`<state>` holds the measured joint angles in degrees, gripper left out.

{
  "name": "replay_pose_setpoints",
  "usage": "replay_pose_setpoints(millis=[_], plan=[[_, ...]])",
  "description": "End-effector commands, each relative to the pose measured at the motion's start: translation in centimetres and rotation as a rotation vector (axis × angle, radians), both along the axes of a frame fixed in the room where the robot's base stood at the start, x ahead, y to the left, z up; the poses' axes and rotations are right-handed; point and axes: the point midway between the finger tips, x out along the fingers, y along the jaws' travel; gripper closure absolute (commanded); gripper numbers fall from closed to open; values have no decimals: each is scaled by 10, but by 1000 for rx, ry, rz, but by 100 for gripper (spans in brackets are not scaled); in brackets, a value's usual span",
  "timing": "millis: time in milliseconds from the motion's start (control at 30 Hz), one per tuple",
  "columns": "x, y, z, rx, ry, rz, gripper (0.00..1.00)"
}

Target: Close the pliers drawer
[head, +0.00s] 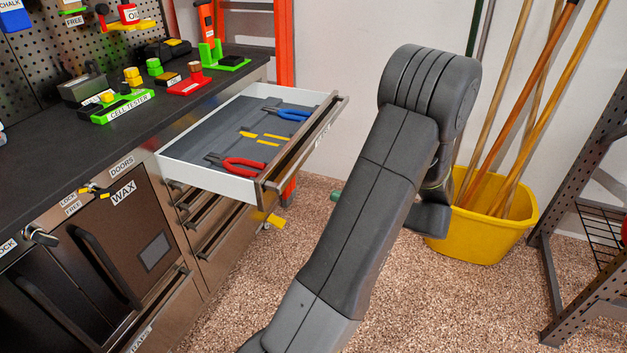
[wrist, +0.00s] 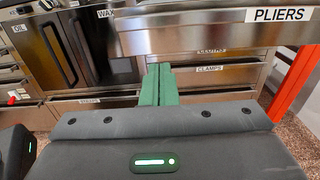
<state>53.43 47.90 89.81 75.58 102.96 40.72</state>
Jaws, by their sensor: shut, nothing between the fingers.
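The pliers drawer (head: 262,196) is pulled well out of the chest in the head view. Its grey inside holds red-handled pliers (head: 236,161) and blue-handled pliers (head: 288,113). In the wrist view the drawer's steel front (wrist: 200,37) spans the top, with the PLIERS label at right. My gripper (wrist: 158,72) shows as two green fingers pressed together, empty, with their tips just below the drawer front in that picture. I cannot tell whether they touch it. In the head view only a green fingertip (head: 336,196) shows beside my arm, out in front of the drawer.
Other drawers, including the clamps drawer (wrist: 208,79), are shut below. A yellow bucket (head: 482,232) with several poles stands at right, close behind my arm. A dark metal rack (head: 567,255) is at far right. The speckled floor before the chest is mostly clear.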

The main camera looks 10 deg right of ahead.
Motion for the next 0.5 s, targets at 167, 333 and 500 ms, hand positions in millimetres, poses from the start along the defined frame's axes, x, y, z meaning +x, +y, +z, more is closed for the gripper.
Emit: replay_pose_setpoints(millis=[167, 333, 500], plan=[[13, 20, 0, 0, 0, 5, 100], [33, 51, -1, -2, 0, 5, 100], [52, 80, -1, -2, 0, 6, 100]])
